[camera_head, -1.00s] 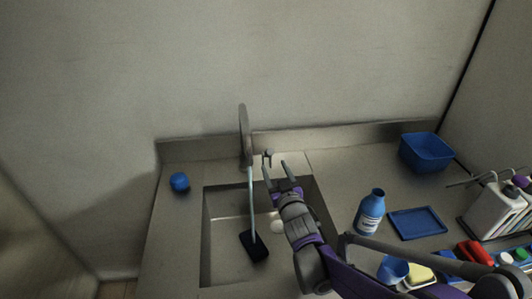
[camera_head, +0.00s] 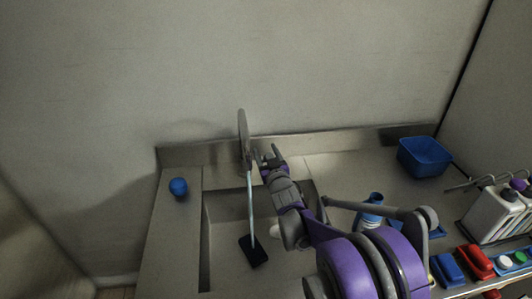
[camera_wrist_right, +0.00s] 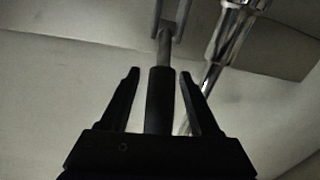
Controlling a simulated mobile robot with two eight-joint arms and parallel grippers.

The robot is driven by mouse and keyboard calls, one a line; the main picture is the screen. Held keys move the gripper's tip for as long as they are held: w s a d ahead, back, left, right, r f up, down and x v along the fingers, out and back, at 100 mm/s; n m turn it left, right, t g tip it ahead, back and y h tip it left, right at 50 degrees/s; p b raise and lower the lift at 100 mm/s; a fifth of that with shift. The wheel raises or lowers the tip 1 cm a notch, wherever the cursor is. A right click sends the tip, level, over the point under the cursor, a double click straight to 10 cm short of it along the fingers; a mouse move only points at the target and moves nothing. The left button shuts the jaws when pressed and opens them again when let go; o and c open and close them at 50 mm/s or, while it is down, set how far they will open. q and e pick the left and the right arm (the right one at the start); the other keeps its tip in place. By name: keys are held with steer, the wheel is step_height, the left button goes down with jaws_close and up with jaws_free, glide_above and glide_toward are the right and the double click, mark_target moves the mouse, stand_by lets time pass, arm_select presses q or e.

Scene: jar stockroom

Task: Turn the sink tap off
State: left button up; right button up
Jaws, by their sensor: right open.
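The grey sink tap (camera_head: 242,135) stands at the back edge of the sink (camera_head: 206,245). In the right wrist view, the lever's upright post (camera_wrist_right: 160,100) stands between the open fingers of my right gripper (camera_wrist_right: 159,72), with gaps on both sides. The shiny tap pipe (camera_wrist_right: 231,30) is to the right there. My left gripper is not in view.
A blue round item (camera_head: 178,187) sits left of the sink. A blue bottle (camera_head: 370,208), partly hidden by my arm, and a blue tub (camera_head: 424,157) stand to the right. Red boxes (camera_head: 476,262) and white containers (camera_head: 496,213) are at far right. The wall is close behind.

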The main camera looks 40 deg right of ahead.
jaws_close()
stand_by(1.4)
